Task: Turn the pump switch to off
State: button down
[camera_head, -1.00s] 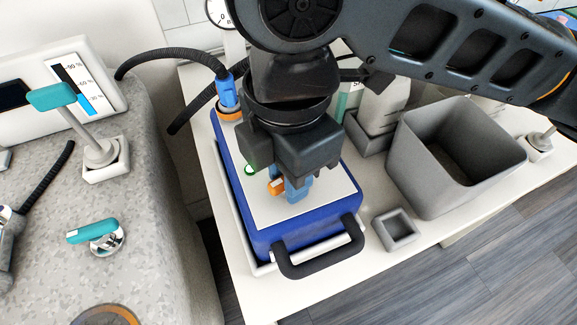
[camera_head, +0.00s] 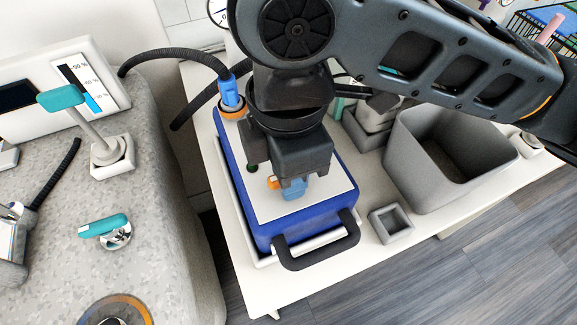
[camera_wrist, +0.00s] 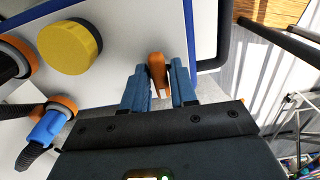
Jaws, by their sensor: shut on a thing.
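The pump is a blue box (camera_head: 262,232) with a pale top panel and a black front handle. Its switch is a small orange lever (camera_head: 272,182) on the panel, partly hidden by my gripper (camera_head: 291,190) in the head view. In the wrist view the orange lever (camera_wrist: 157,68) stands between the blue fingertips of my gripper (camera_wrist: 158,88), which is shut on it. A small round indicator (camera_head: 252,167) on the panel looks dark green and unlit. A yellow round knob (camera_wrist: 68,46) shows on the panel in the wrist view.
A blue hose connector (camera_head: 229,92) with a black hose rises at the pump's back left. A grey bin (camera_head: 430,185) and a small grey square holder (camera_head: 391,223) stand to the right. Teal-handled levers (camera_head: 103,226) are on the stone-patterned tub at left.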

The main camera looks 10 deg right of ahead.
jog(key=shift+r+m+p, duration=0.1)
jog(key=shift+m+p, duration=0.5)
jog(key=shift+p, duration=0.05)
jog(key=shift+m+p, duration=0.45)
jog(key=shift+m, duration=0.35)
jog(key=shift+m+p, duration=1)
jog(key=shift+m, duration=0.1)
jog(key=c, duration=1)
grip_release()
